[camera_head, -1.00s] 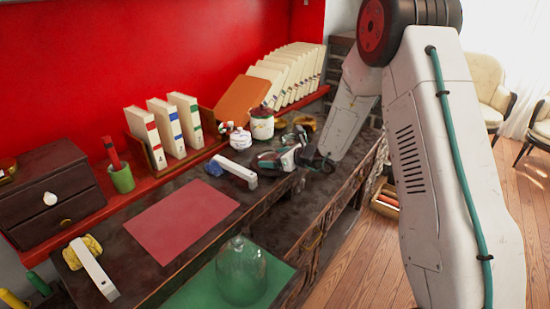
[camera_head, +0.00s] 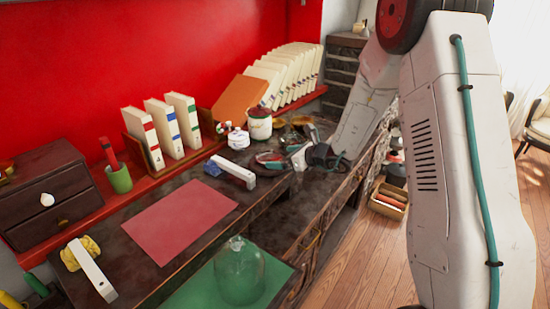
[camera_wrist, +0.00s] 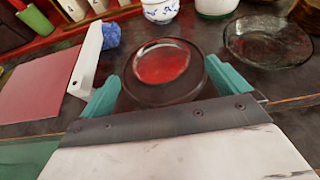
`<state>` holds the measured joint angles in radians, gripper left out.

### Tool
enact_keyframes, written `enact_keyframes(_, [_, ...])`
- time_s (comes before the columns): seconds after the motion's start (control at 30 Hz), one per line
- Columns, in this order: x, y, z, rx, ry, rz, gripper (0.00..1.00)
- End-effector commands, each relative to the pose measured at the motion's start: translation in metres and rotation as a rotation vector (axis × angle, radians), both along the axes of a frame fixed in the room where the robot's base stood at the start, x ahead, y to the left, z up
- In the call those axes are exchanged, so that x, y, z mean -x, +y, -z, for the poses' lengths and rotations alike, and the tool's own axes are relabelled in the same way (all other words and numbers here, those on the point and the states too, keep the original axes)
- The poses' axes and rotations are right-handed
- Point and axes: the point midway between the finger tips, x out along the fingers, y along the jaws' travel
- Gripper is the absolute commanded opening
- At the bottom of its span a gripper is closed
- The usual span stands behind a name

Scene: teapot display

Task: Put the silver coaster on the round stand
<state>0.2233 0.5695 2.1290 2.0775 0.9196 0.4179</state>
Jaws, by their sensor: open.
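The silver coaster (camera_wrist: 162,63) is a shiny disc with a bright rim and a red reflection. It lies on top of a dark round piece, which looks like the round stand (camera_wrist: 160,92). In the head view the coaster (camera_head: 270,158) shows small, just left of my gripper (camera_head: 298,158). In the wrist view my gripper (camera_wrist: 163,76) is open, with one teal finger on each side of the dark piece. I cannot tell whether the fingers touch it. The near side of the stand is hidden by the gripper body.
A clear glass dish (camera_wrist: 268,42) stands to the right in the wrist view. A blue-and-white pot (camera_wrist: 160,10) is behind. A white bar (camera_wrist: 86,58) with a blue lump lies left. A red mat (camera_head: 180,220) and glass dome (camera_head: 240,270) are nearer on the table.

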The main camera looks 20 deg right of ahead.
Motion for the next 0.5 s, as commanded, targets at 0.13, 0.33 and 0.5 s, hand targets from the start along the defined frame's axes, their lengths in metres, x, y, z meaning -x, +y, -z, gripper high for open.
enact_keyframes(0.13, [0.025,-0.019,-0.013,0.001,-0.001,0.003,1.0])
enact_keyframes(0.33, [0.046,-0.034,-0.024,0.0,0.0,0.001,1.0])
enact_keyframes(0.5, [0.053,-0.038,-0.027,-0.001,0.001,0.0,1.0])
